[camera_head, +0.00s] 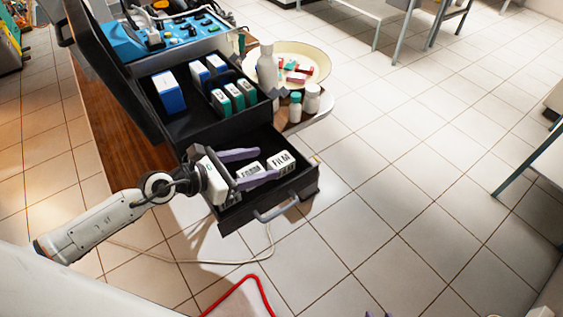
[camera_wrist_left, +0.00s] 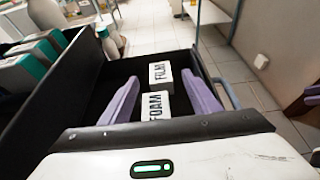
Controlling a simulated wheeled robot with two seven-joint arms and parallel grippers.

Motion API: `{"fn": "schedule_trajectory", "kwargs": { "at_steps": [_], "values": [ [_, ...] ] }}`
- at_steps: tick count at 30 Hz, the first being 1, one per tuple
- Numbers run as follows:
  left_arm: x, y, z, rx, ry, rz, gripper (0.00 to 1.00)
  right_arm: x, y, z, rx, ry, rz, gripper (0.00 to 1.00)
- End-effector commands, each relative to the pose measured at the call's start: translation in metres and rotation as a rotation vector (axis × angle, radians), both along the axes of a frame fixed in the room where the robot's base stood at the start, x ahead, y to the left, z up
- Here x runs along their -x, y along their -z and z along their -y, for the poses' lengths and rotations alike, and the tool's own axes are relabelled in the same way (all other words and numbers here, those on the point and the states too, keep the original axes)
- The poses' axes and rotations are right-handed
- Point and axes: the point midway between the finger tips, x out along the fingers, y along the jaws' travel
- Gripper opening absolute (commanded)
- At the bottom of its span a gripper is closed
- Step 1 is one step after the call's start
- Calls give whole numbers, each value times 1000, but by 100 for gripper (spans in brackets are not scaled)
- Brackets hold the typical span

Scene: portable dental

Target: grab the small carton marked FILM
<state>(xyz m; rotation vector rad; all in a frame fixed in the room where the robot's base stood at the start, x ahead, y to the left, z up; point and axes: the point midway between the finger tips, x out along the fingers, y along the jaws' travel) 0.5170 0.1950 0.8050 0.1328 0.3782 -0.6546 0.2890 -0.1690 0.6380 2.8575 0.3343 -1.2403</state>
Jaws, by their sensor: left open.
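The white carton marked FILM (camera_head: 281,163) stands in the open lower drawer, near its right end. It also shows in the left wrist view (camera_wrist_left: 160,75), beyond the carton marked FOAM (camera_wrist_left: 155,106). My left gripper (camera_head: 267,162) is open, its purple fingers reaching over the drawer. In the left wrist view its fingers (camera_wrist_left: 162,90) lie on either side of the cartons, with FILM near the tips. I cannot tell whether they touch it. Two purple tips of my right gripper (camera_head: 377,314) barely show at the bottom edge of the head view.
The drawer (camera_head: 292,197) has raised walls and a front handle. Above it, a black tray (camera_head: 192,113) holds several blue-white and green-white boxes. White bottles (camera_head: 267,68) and a round dish (camera_head: 318,62) stand behind.

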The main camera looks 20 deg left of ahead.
Motion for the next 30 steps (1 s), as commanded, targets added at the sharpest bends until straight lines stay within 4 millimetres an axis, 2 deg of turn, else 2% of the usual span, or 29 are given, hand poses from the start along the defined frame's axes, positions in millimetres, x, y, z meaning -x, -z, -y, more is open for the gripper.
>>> {"fn": "schedule_trajectory", "kwargs": {
  "at_steps": [10, 19, 20, 27, 30],
  "values": [
    [-31, 25, 24, 2, -2, -1, 56, -6, 3, 0, -1, -1, 14, 28],
    [-35, 27, 28, 1, -1, -1, 56, -10, 1, 0, -1, -1, 22, 28],
    [-35, 27, 28, 1, -1, -1, 55, -9, 1, 0, -1, -1, 22, 28],
    [-35, 27, 28, 1, -1, -1, 14, -9, 1, 0, -1, 0, 20, 28],
    [-35, 27, 28, 2, -1, 0, 12, -8, 1, 0, -1, 0, 18, 28]
  ]
}}
